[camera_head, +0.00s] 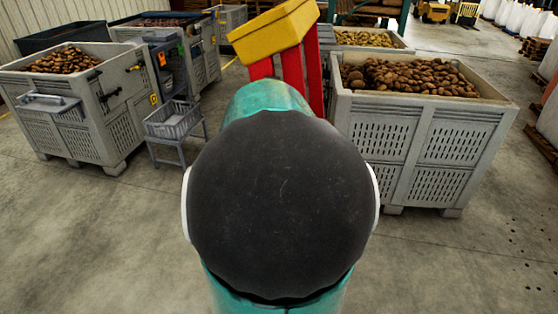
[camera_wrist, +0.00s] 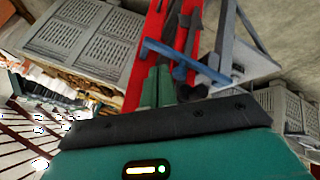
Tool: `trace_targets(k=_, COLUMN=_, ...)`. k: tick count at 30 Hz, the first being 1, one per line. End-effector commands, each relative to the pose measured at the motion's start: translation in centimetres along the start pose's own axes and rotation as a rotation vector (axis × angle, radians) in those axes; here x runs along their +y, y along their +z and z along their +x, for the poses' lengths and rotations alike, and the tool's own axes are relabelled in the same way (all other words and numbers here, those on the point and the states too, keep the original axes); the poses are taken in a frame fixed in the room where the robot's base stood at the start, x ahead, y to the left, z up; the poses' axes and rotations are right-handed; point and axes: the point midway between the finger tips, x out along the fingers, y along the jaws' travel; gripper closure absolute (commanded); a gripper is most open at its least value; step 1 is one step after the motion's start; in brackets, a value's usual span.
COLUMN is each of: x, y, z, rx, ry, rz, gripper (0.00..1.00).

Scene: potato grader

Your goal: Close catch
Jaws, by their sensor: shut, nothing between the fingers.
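A red frame (camera_wrist: 168,35) rises ahead of my gripper in the wrist view. A blue lever-like bar (camera_wrist: 185,60) lies slanted across it, with dark grey metal parts beside it. Which part is the catch, and whether it is open, I cannot tell. My gripper (camera_wrist: 157,74) has its teal fingers together and empty. They point toward the red frame near the blue bar; contact is unclear. In the head view, red posts (camera_head: 293,82) carry a yellow box (camera_head: 272,28), and my arm hides the gripper and the lower posts.
A grey slatted crate of potatoes (camera_head: 418,145) stands close on the right. Another grey crate (camera_head: 100,125) with a handled front panel stands at left, beside a small grey basket stand (camera_head: 175,125). A grey strut (camera_wrist: 232,40) is near the blue bar. Concrete floor is clear in front.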

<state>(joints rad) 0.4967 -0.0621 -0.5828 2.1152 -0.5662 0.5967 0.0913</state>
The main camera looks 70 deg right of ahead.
Motion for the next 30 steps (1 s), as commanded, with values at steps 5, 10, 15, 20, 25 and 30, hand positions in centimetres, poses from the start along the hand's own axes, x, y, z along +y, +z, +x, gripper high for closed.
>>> trace_targets(k=5, x=1.5, y=0.5, z=-2.5, rx=0.003, ry=-0.001, rz=0.002, gripper=1.0)
trace_targets(k=10, x=2.1, y=0.9, z=-3.6, rx=0.0, ry=0.0, rz=0.0, gripper=1.0)
trace_targets(k=15, x=2.1, y=1.0, z=-3.8, rx=-0.002, ry=0.0, rz=0.0, gripper=1.0)
trace_targets(k=20, x=2.1, y=1.1, z=-3.8, rx=-0.001, ry=0.0, rz=0.0, gripper=1.0)
trace_targets(k=25, x=2.1, y=1.1, z=-3.8, rx=-0.001, ry=0.0, rz=0.0, gripper=1.0)
trace_targets(k=30, x=2.0, y=1.1, z=-3.9, rx=0.0, ry=-0.002, rz=-0.001, gripper=1.0)
